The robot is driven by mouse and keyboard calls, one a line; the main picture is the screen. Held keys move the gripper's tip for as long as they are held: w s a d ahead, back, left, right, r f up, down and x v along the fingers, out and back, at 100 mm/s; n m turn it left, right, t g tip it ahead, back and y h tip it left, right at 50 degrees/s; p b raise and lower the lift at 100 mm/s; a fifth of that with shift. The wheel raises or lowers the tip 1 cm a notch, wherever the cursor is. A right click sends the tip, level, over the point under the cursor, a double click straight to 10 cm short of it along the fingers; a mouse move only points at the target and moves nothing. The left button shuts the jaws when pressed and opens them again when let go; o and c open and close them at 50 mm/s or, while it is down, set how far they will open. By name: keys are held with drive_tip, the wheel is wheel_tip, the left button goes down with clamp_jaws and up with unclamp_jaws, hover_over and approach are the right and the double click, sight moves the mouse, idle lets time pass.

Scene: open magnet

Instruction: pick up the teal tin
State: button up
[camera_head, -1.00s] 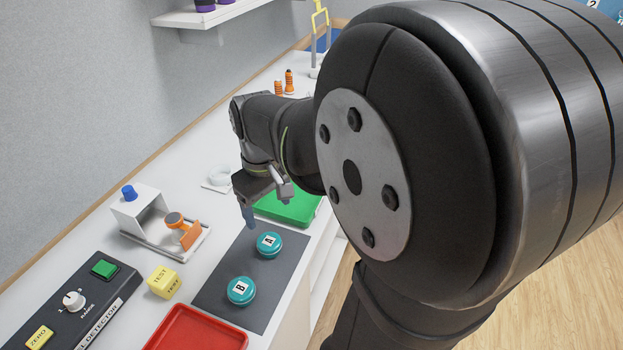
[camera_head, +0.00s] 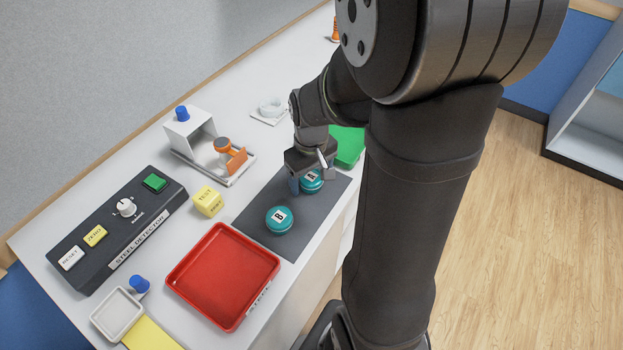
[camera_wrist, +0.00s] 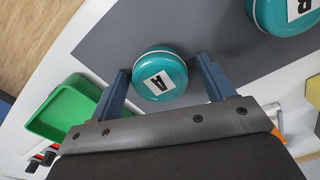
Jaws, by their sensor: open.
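Two round teal tins sit on a dark grey mat (camera_head: 257,218). Tin A (camera_head: 312,184) is at the mat's far end, partly hidden by my gripper (camera_head: 307,183) in the head view. Tin B (camera_head: 279,220) stands apart, nearer the red tray. In the wrist view, tin A (camera_wrist: 159,75) lies between the two blue fingers of my gripper (camera_wrist: 166,80), with a gap showing on each side. The gripper is open. Tin B (camera_wrist: 287,14) is cut off at the wrist view's upper right.
A red tray (camera_head: 188,279) stands at the mat's near end, a green tray (camera_head: 349,146) beyond its far end. A yellow test block (camera_head: 208,202), a steel detector panel (camera_head: 118,228) and a white stand (camera_head: 190,134) are to the left.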

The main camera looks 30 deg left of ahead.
drive_tip(key=c, duration=1.1)
drive_tip(key=shift+o, duration=0.2)
drive_tip(key=shift+r, duration=0.1)
